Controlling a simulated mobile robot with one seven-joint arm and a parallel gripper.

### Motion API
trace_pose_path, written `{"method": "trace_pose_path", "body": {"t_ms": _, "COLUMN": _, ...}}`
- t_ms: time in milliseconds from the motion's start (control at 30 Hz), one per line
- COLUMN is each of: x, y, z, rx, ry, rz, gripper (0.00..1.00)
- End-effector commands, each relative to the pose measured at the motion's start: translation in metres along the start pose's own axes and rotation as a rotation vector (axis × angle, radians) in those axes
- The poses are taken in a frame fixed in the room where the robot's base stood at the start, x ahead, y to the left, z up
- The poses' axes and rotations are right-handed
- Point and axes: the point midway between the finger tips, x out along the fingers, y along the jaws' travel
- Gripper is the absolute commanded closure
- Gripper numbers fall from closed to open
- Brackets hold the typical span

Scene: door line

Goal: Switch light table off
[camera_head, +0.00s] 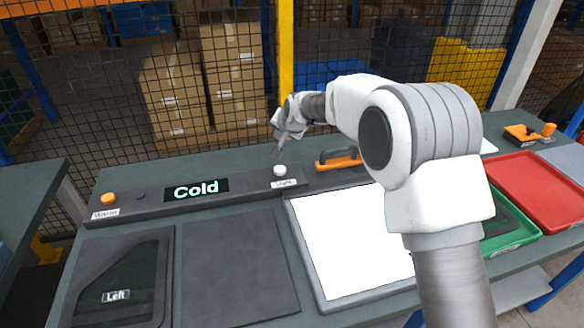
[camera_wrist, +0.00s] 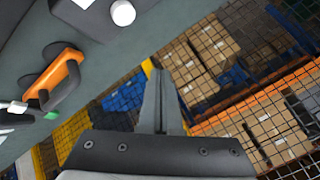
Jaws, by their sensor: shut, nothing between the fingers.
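The light table (camera_head: 352,243) is a bright white lit panel in a grey frame on the workbench, right of centre in the head view. A white round button (camera_head: 279,170) with a label below it sits at the right end of the dark control strip, just behind the panel's far left corner. The button also shows at the top of the wrist view (camera_wrist: 122,13). My gripper (camera_head: 279,153) is shut and empty, close above and behind the white button in the head view. In the wrist view my gripper's fingers (camera_wrist: 158,75) are together.
The strip (camera_head: 150,200) holds a display reading "Cold" (camera_head: 195,189) and an orange button (camera_head: 108,198). Green (camera_head: 516,233) and red (camera_head: 538,184) trays stand right. A mesh fence is behind the bench.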

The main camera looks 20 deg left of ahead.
Motion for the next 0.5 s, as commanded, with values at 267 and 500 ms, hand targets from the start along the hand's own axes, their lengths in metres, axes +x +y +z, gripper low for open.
{"method": "trace_pose_path", "body": {"t_ms": 267, "x": 0.0077, "y": -0.0035, "z": 0.0044, "rx": 0.005, "ry": -0.001, "rz": -0.007, "gripper": 1.00}}
{"method": "trace_pose_path", "body": {"t_ms": 500, "x": 0.0079, "y": -0.0028, "z": 0.0046, "rx": 0.005, "ry": -0.001, "rz": -0.007, "gripper": 1.00}}
